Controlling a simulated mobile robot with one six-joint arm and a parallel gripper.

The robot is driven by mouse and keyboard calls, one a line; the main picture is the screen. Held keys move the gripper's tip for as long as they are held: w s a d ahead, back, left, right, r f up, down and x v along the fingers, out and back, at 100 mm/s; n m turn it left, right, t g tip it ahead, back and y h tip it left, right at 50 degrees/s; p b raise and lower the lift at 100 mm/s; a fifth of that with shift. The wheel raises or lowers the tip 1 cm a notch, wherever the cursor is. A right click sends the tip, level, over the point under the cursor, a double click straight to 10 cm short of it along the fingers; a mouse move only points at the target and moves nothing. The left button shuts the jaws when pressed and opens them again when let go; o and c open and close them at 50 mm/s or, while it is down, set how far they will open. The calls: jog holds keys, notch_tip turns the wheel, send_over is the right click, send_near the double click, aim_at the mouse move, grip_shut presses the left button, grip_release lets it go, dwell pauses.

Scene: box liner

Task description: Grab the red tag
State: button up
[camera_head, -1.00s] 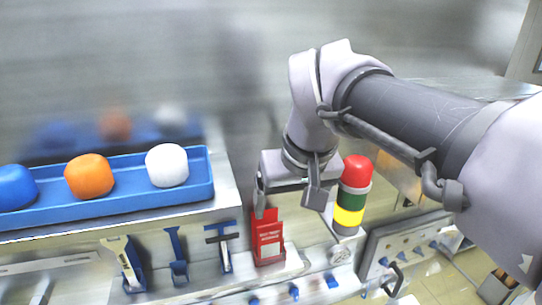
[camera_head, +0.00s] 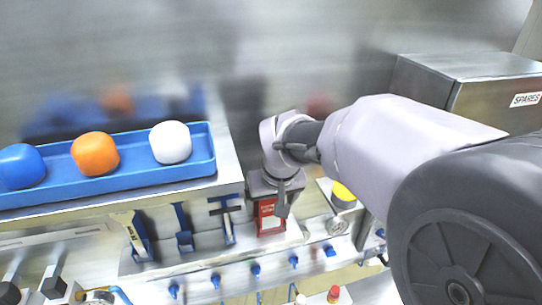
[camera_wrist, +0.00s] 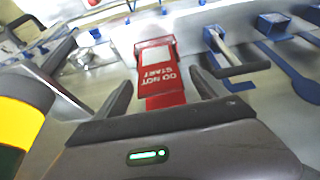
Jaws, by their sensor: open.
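The red tag (camera_head: 268,216) stands on a grey ledge in the head view, partly hidden behind my gripper. In the head view my gripper (camera_head: 282,200) is right above and in front of the tag. I cannot tell whether either finger touches it.
Blue-handled tools (camera_head: 183,228) hang left of the tag. A stack light (camera_head: 343,195) with a yellow band stands close on the right, partly hidden by my arm. A blue tray (camera_head: 206,150) holds blue, orange and white lumps. A SPARES box (camera_head: 470,80) is at right.

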jog(key=shift+w+f, duration=0.1)
jog(key=shift+d, duration=0.1)
jog(key=shift+c, duration=1.1)
jog(key=c, duration=1.2)
jog(key=shift+r, duration=0.2)
